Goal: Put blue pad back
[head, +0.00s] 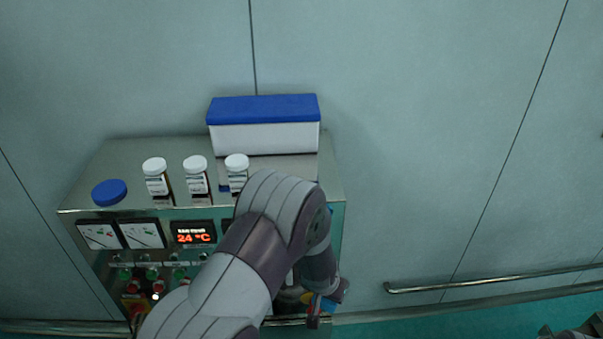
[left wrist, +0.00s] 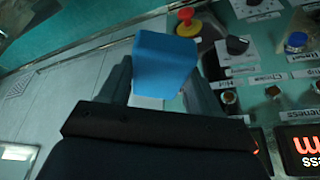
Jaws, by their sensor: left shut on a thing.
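My left gripper (left wrist: 160,85) is shut on a blue pad (left wrist: 163,62), which shows between its two fingers in the left wrist view. In the head view the left gripper (head: 325,306) is low in front of the machine's right part, with part of the blue pad (head: 339,291) showing beside it. My arm hides much of the machine front there. In the head view a dark part at the bottom right corner looks like my right gripper (head: 575,331); it is cut off and its jaws are unclear.
The machine top (head: 130,150) bears a round blue disc (head: 109,192), white-capped bottles (head: 196,177) and a white box with a blue lid (head: 264,122). A red knob (left wrist: 187,22) and a black dial (left wrist: 237,45) are near the held pad. A wall rail (head: 480,281) runs at right.

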